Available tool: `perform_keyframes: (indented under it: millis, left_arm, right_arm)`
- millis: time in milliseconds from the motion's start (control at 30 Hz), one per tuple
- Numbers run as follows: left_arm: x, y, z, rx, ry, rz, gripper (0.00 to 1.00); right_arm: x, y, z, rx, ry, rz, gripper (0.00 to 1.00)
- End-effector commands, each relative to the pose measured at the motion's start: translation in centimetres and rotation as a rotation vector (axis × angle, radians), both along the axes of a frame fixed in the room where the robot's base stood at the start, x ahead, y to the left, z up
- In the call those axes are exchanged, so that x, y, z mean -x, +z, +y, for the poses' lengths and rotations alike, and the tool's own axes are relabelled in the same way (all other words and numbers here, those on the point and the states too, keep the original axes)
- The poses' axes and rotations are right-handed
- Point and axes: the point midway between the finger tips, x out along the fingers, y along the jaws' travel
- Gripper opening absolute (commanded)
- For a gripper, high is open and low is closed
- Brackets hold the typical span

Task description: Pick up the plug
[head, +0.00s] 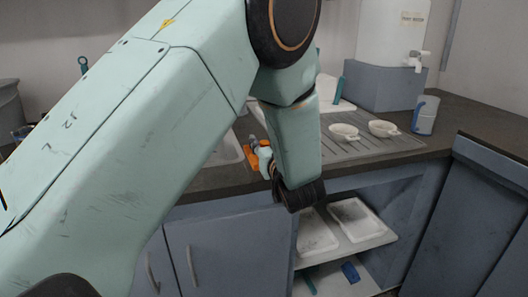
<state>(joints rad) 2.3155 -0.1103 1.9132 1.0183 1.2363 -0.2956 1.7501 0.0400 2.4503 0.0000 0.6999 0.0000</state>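My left arm fills the left and middle of the head view and bends down over the front edge of the counter. My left gripper (256,157) shows only in small part at the sink's edge, as orange and grey pieces beside my wrist. Its fingertips are too small and covered to tell open from shut. I cannot make out the plug; the arm hides much of the sink area. My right gripper is not in view.
Two white bowls (383,128) stand on the ribbed drainboard (365,148). A white water container (390,40) with a tap sits on a blue-grey box (375,86). Below, the open cupboard holds white trays (357,219).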

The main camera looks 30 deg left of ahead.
Motion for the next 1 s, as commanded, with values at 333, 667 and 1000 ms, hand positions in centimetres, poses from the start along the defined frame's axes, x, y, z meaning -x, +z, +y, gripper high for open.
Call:
perform_keyframes:
  millis: [333,667,1000]
  left_arm:
    - [-0.1,0.0,0.1,0.000,-0.001,0.000,0.03]
    - [-0.2,0.0,0.2,0.001,0.000,-0.001,0.00]
    - [-0.2,4.8,0.2,0.000,0.000,-0.005,0.00]
  right_arm:
    - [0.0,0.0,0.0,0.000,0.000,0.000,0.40]
    - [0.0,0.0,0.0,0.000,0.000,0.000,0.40]
    - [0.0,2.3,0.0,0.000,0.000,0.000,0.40]
